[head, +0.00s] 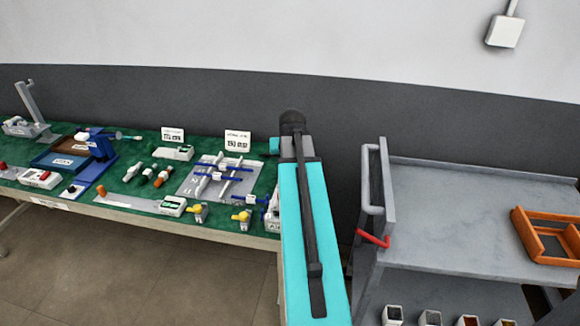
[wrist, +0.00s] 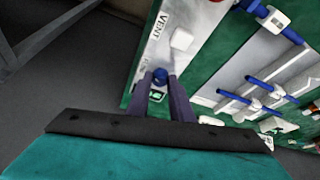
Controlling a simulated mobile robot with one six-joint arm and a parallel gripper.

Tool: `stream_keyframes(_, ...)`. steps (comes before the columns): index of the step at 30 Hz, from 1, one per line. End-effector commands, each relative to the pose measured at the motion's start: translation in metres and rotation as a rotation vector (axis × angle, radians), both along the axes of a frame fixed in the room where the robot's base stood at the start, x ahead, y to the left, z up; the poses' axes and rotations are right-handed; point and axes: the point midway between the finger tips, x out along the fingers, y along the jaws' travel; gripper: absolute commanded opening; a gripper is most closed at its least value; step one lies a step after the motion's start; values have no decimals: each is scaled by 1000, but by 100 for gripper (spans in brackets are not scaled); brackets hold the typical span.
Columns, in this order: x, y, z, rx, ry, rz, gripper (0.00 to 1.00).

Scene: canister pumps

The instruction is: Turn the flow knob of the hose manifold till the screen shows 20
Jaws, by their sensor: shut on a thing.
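In the wrist view a small blue knob (wrist: 160,75) sits on a pale grey panel (wrist: 150,60) marked VENT at its far end. My gripper (wrist: 160,79) has its two dark fingers closed around the knob, one on each side. A small green screen (wrist: 156,96) with white marks shows between the fingers. Its reading is too small to make out. A white block (wrist: 181,39) stands on the panel beyond the knob. In the head view my arm hides the gripper and the knob.
A plate with blue-handled pipes (head: 215,178) lies beside it on the green bench top (head: 125,187). Yellow valves (head: 243,215) stand near the front edge. A grey cart (head: 460,210) with an orange tray (head: 548,237) stands at right. Floor shows in front of the bench.

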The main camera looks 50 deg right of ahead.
Motion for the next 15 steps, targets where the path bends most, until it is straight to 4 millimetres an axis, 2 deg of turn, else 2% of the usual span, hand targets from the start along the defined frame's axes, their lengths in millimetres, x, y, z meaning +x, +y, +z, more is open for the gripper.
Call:
stream_keyframes(2,-2,-1,0,-1,4,-2,0)
stream_keyframes(3,-2,-1,0,-1,4,-2,23)
stream_keyframes(6,-1,-1,0,-1,4,0,38)
stream_keyframes(15,-1,0,0,0,2,1,38)
